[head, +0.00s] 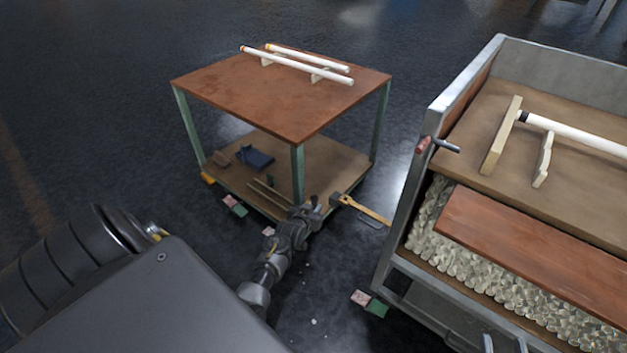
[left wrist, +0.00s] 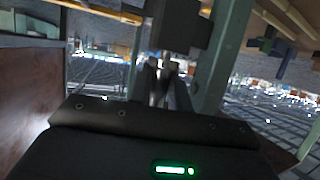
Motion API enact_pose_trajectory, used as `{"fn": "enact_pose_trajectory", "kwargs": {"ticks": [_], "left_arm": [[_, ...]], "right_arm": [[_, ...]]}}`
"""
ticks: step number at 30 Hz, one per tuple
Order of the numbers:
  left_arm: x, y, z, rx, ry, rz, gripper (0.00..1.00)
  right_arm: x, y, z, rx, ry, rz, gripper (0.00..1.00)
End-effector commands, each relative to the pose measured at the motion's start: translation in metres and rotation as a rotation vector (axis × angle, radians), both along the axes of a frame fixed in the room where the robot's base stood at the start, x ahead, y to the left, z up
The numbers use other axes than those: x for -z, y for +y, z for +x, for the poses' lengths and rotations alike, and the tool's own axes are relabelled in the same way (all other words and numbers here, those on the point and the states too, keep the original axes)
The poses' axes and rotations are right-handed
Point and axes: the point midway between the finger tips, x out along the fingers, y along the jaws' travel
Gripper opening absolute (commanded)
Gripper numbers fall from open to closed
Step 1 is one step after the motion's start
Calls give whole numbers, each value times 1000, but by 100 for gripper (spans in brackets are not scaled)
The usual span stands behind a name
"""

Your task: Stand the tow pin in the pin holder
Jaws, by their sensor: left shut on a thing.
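My left gripper (head: 316,203) is low beside the front leg of the brown-topped cart, close to the dark end of a yellow tow bar (head: 368,212). In the left wrist view the gripper's fingers (left wrist: 165,82) are shut on a small, blurred thing, which appears to be the tow pin. The pin is mostly hidden by the fingers, and its tilt cannot be told. I cannot clearly pick out the pin holder. My right gripper is not in view.
The cart's top (head: 280,95) carries two white tubes, and its lower shelf (head: 335,160) holds small items. A green leg (head: 297,172) stands close to my gripper. A metal trolley (head: 405,225) with glass pieces is at the right.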

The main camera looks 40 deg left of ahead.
Motion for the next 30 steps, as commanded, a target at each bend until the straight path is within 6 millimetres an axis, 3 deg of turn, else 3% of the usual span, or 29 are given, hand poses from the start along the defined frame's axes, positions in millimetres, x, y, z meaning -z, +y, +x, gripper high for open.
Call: {"fn": "enact_pose_trajectory", "kwargs": {"ticks": [8,9,14,23,30], "left_arm": [[7,0,0,0,-1,0,0],[6,0,0,0,-1,0,23],[6,0,0,0,0,0,44],[6,0,-2,0,1,0,44],[-10,-9,-31,0,2,-1,44]], "right_arm": [[6,0,0,0,0,0,36],[5,0,0,0,0,0,36],[5,0,0,0,0,0,36],[4,0,0,0,0,0,36],[-15,0,0,0,0,0,36]]}}
